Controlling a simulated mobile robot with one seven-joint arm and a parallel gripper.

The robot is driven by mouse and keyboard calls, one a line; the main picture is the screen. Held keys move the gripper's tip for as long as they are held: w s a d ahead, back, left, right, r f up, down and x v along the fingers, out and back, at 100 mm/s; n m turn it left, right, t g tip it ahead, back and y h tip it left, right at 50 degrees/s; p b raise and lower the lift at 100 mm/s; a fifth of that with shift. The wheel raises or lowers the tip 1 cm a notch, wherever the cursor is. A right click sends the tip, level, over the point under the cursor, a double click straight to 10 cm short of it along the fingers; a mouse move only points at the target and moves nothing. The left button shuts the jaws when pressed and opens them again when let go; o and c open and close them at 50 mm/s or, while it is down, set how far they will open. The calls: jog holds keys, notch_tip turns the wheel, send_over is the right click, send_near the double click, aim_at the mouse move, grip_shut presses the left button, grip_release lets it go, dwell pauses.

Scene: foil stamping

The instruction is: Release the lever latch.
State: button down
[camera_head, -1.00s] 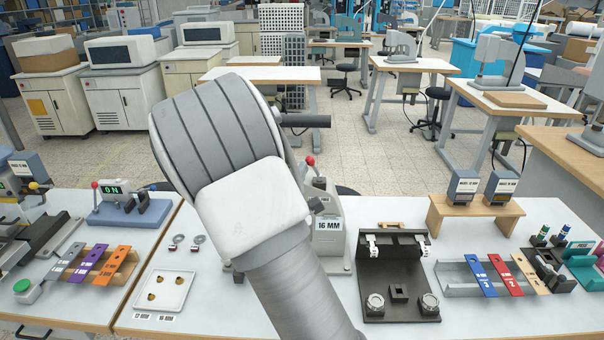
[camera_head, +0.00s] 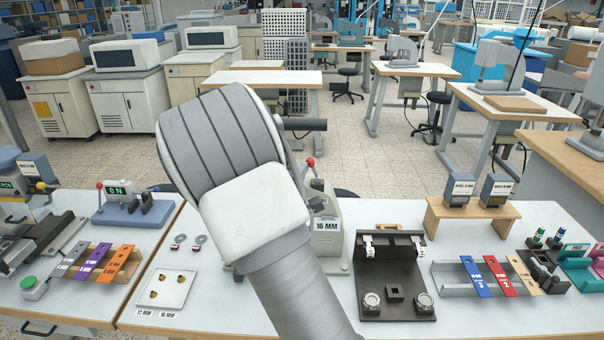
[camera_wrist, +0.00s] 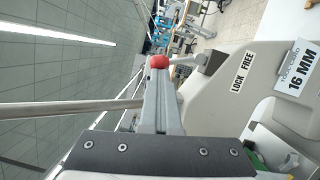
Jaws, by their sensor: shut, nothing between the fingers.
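The grey press labelled 16 MM (camera_head: 328,240) stands on the table behind my arm. A red ball knob (camera_head: 311,162) shows at its top. In the wrist view, a red ball (camera_wrist: 159,62) sits on a short light shaft leading to a dark block (camera_wrist: 211,63) on the press, beside the LOCK FREE label (camera_wrist: 243,70). My gripper (camera_wrist: 160,78) is shut and empty, its fingers pointing at the ball. The fingertips are close to the ball or overlap it in the picture; I cannot tell whether they touch. In the head view my arm hides the gripper.
A dark fixture (camera_head: 394,272) stands right of the press, and a white tray (camera_head: 166,290) lies left. Beyond the fixture are a rack of coloured strips (camera_head: 451,288) and a wooden stand (camera_head: 433,215). A metal rod (camera_wrist: 70,106) crosses the wrist view's left side.

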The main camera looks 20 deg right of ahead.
jog(key=shift+d+r, duration=0.1)
jog(key=shift+r, duration=0.05)
jog(key=shift+s+d+r+m+p, duration=0.15)
jog(key=shift+d+r+m+p, duration=0.15)
jog(key=shift+m, duration=0.3)
jog(key=shift+s+d+r+m+p, duration=0.1)
jog(key=shift+d+r+m+p, duration=0.1)
jog(key=shift+d+m+p, duration=0.3)
jog(key=d+m, duration=0.1)
jog(key=m, duration=0.1)
jog(key=s+d+m+g+y, duration=0.1)
jog(key=m, duration=0.1)
jog(key=shift+r+m+y, duration=0.15)
jog(key=shift+m+y, duration=0.15)
jog(key=shift+s+d, duration=0.1)
jog(key=shift+d, duration=0.05)
